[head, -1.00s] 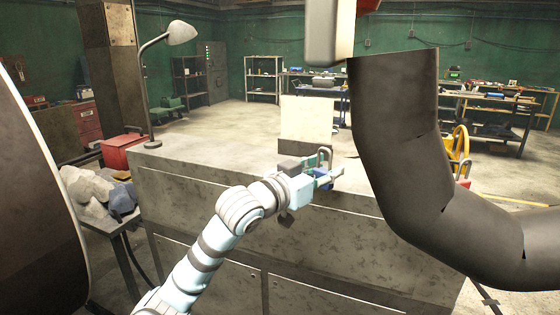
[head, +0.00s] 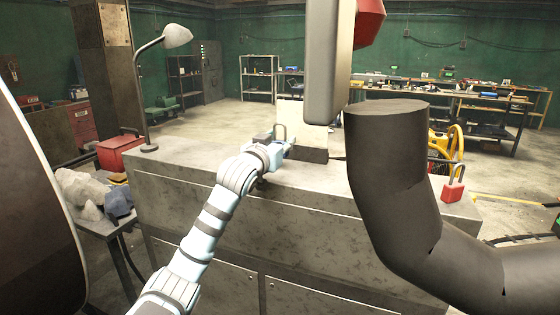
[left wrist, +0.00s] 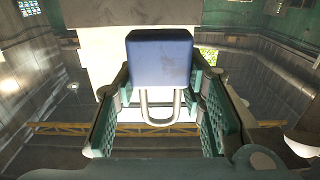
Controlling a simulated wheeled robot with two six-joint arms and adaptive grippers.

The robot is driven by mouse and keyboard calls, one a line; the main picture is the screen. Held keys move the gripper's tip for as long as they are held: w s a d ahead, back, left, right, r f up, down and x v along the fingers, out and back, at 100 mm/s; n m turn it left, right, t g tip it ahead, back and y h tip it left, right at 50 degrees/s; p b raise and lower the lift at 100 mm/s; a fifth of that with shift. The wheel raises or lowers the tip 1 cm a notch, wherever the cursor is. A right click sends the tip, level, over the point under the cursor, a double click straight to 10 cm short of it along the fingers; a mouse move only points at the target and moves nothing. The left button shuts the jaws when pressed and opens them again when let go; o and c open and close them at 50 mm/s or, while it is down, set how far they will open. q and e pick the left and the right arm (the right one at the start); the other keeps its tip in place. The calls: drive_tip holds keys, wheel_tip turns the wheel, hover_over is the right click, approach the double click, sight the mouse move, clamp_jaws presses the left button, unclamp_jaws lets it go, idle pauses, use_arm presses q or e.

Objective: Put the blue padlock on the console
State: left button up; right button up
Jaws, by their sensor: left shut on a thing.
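The blue padlock (left wrist: 160,58) hangs between the fingers of my left gripper in the left wrist view, with its grey shackle towards the palm. My left gripper (head: 284,150) is shut on it, above the grey metal cabinet top (head: 205,180). I cannot tell for sure whether this is the console. My right gripper is not in view.
A red padlock (head: 454,186) stands at the right end of the cabinet top. A desk lamp (head: 177,36) stands at its left end. The cabinet top left of the gripper is clear.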

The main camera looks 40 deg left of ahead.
use_arm(q)
drive_tip(key=f, duration=0.4)
drive_tip(key=shift+s+d, duration=0.1)
drive_tip(key=shift+d, duration=0.1)
drive_tip(key=shift+a, duration=0.1)
drive_tip(key=o, duration=1.3)
